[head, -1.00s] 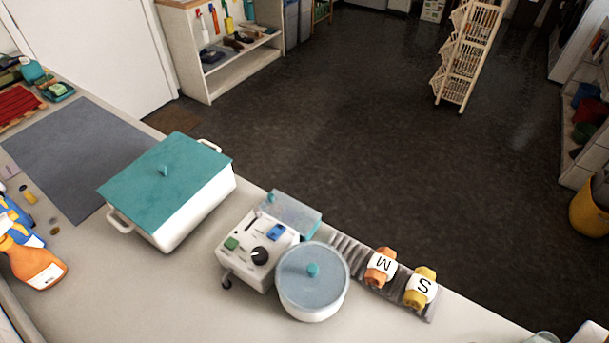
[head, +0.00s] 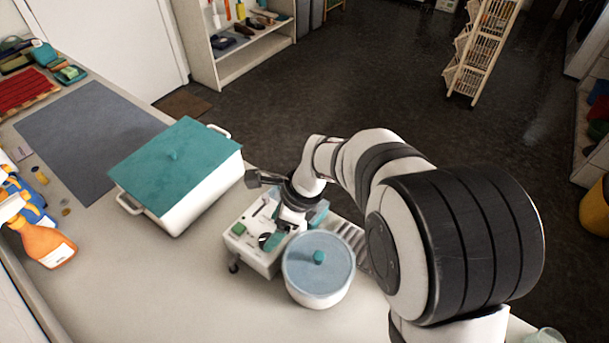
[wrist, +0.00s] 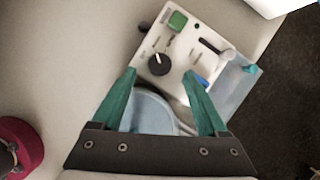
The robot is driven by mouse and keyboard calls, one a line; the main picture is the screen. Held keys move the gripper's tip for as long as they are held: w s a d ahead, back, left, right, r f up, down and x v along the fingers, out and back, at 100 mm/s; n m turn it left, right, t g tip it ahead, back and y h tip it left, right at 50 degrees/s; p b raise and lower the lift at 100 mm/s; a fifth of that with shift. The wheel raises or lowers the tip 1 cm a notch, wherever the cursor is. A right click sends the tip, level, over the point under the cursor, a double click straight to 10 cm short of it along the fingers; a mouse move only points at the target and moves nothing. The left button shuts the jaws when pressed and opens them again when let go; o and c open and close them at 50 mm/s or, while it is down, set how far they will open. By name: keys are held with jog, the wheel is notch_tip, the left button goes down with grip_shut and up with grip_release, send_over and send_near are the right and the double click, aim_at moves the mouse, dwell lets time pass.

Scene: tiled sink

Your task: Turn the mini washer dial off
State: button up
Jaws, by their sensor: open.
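The mini washer (head: 246,252) is a small white box on the counter with a control panel on top. In the wrist view its panel (wrist: 185,45) shows a green button, a slider slot, a blue switch and a round black dial (wrist: 159,64). The dial has a pale pointer mark; its exact setting is too small to read. My gripper (wrist: 160,75) is open and empty, its teal fingers on either side of the dial's near side. I cannot tell whether they touch the panel. In the head view my gripper (head: 295,227) is over the panel and partly hides it.
A round white tub with a blue lid (head: 318,262) stands close against the washer. A large white box with a teal lid (head: 175,160) is to the left. An orange spray bottle (head: 45,245) stands far left. A red round object (wrist: 22,145) is at the wrist view's left.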

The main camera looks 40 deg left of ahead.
aim_at(269, 236)
jog(key=x, duration=0.4)
jog(key=shift+a+f, duration=0.1)
jog(key=shift+f, duration=0.2)
grip_shut()
